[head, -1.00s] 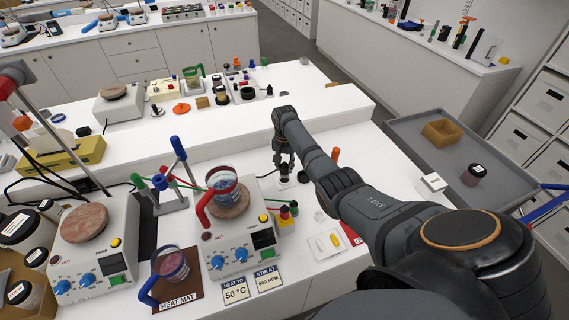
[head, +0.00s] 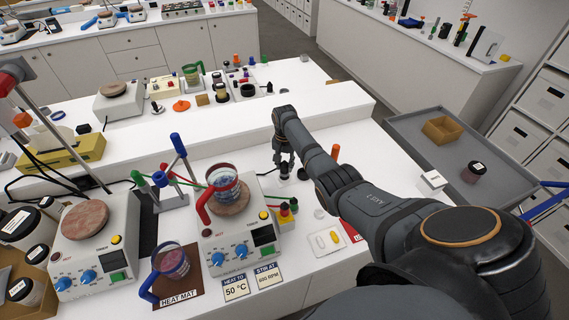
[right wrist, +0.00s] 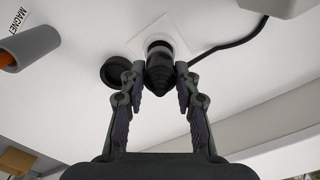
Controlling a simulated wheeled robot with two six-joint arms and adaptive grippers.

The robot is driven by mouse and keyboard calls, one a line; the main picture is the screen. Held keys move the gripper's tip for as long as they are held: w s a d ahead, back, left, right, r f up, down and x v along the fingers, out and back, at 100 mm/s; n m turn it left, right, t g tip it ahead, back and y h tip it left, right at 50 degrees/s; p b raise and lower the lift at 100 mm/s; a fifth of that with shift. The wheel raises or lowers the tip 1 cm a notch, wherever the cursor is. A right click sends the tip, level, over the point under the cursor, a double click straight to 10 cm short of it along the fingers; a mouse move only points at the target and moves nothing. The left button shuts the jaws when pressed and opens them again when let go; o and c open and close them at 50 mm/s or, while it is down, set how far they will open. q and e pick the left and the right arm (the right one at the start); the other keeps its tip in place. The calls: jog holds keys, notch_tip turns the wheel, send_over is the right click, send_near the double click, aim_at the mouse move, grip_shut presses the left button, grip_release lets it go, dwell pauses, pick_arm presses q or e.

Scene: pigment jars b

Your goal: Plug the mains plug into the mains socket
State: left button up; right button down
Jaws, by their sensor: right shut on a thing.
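The black mains plug (right wrist: 158,74) is between the fingers of my right gripper (right wrist: 161,84), which is shut on it. The mains socket (right wrist: 171,30) is a white square plate with a dark round part, directly beyond the plug in the right wrist view. The plug overlaps the socket's dark part there; I cannot tell how deep it sits. A black cable (right wrist: 232,43) runs off to the upper right. In the head view my right gripper (head: 284,163) points down at the bench behind the hotplate, and its fingers hide most of the plug. My left gripper is not in view.
A round black cap (right wrist: 115,70) lies beside the socket. A hotplate (head: 238,237) with a red-handled beaker (head: 222,182) stands left of my right arm. An orange-tipped grey cylinder (right wrist: 28,46) is near. A grey tray (head: 410,140) lies at right.

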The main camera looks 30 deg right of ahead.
aim_at(285, 163)
dwell(0.4)
jog(key=shift+p, duration=0.45)
dwell(0.4)
jog(key=shift+f+b, duration=1.05)
jog(key=shift+f, duration=0.3)
jog(key=c, duration=0.9)
grip_release()
jog(key=shift+r, duration=0.1)
notch_tip(285, 163, up, 12)
